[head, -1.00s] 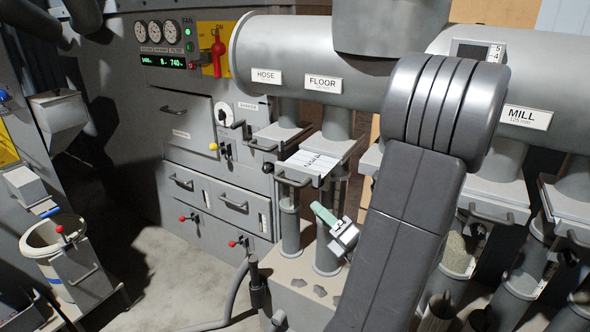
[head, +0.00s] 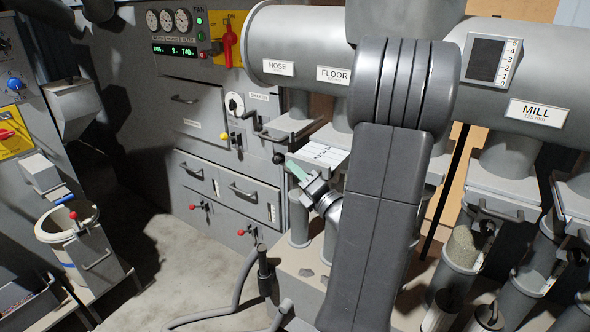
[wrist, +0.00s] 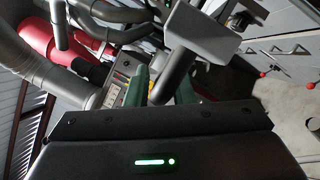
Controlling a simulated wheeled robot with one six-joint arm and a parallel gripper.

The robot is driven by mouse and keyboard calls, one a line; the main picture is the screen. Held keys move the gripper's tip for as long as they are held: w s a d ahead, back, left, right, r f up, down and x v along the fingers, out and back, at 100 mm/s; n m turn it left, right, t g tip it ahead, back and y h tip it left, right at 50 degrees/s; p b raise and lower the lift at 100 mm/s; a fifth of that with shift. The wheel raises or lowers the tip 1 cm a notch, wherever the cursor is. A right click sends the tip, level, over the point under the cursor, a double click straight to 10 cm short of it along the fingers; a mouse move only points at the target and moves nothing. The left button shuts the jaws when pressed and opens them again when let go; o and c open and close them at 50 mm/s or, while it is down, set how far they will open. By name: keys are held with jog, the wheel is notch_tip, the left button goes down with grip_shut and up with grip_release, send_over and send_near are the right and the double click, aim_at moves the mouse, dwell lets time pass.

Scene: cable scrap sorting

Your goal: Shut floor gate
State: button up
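The floor gate's white-marked plate (head: 322,154) sticks out below the duct labelled FLOOR (head: 333,75) in the head view. My arm hides part of the gate and its handle. My gripper (head: 297,170), with green fingers, is just below and left of the plate, close to a black knob (head: 279,158). In the wrist view, the green fingers (wrist: 161,92) stand apart. A grey bar with a flat end (wrist: 200,35) crosses close in front of them; I cannot tell whether they touch it.
The HOSE duct (head: 278,67) is left of the floor duct and the MILL duct (head: 536,112) is to the right. Drawers with red knobs (head: 242,232) are behind at left. A white bucket (head: 47,228) stands far left. Open floor lies between.

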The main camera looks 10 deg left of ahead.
aim_at(312, 158)
jog(key=shift+w+a+r, duration=0.1)
jog(key=shift+w+a, duration=0.2)
jog(key=shift+a, duration=0.1)
grip_shut()
jog(key=w+d, duration=0.1)
jog(key=w, duration=0.1)
jog(key=w+d+p, duration=0.1)
jog(key=w, duration=0.2)
jog(key=w+d+p, duration=0.1)
jog(key=w, duration=0.2)
jog(key=shift+s, duration=0.1)
grip_release()
jog(key=shift+r, duration=0.1)
